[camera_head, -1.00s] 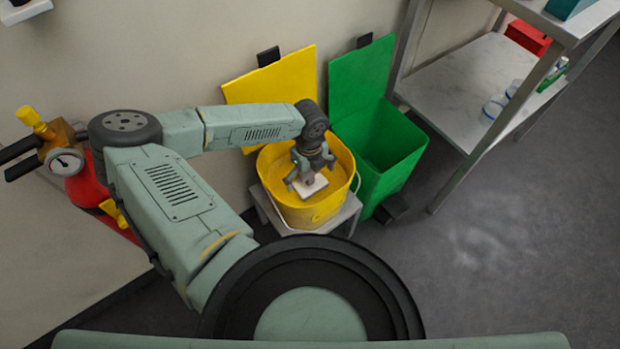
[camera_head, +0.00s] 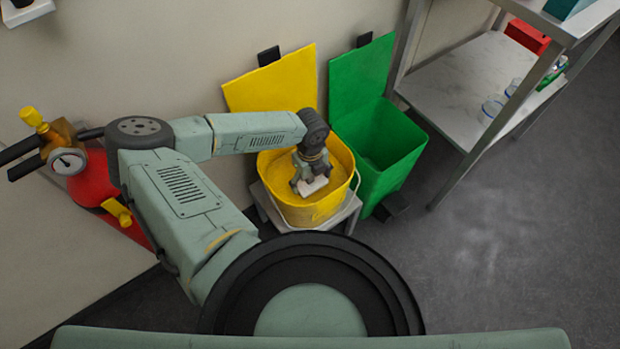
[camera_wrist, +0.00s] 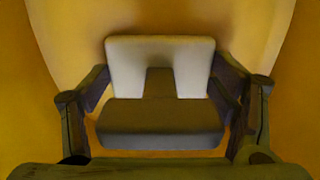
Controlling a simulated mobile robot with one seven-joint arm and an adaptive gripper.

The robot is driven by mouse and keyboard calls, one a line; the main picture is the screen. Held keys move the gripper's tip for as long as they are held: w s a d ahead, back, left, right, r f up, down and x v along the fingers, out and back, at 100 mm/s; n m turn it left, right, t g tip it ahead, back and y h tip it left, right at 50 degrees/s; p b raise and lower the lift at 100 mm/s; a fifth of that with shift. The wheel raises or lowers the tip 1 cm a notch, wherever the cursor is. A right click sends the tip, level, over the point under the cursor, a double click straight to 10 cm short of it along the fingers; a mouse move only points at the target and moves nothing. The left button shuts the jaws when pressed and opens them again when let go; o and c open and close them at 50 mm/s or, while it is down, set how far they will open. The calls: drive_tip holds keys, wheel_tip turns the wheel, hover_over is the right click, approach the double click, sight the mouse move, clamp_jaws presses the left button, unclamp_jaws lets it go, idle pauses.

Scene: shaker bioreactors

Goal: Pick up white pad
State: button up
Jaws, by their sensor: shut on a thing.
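The white pad (camera_wrist: 125,60) is a pale block with a darker grey part on its near side in the wrist view. In the head view the white pad (camera_head: 313,187) shows at the tip of my gripper (camera_head: 310,182), inside the yellow bucket (camera_head: 322,209). My gripper (camera_wrist: 163,112) has one finger on each side of the pad in the wrist view and is shut on it. The pad's underside is hidden, so I cannot tell whether it touches the yellow contents below.
The bucket stands on a small grey stool (camera_head: 347,212). A yellow lid or panel (camera_head: 272,82) rises behind it. A green bin (camera_head: 391,150) with its lid up is close on the right. A metal shelf (camera_head: 470,85) stands further right. A red extinguisher (camera_head: 88,182) is at the left.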

drive_tip(key=c, duration=0.4)
drive_tip(key=shift+o, duration=0.2)
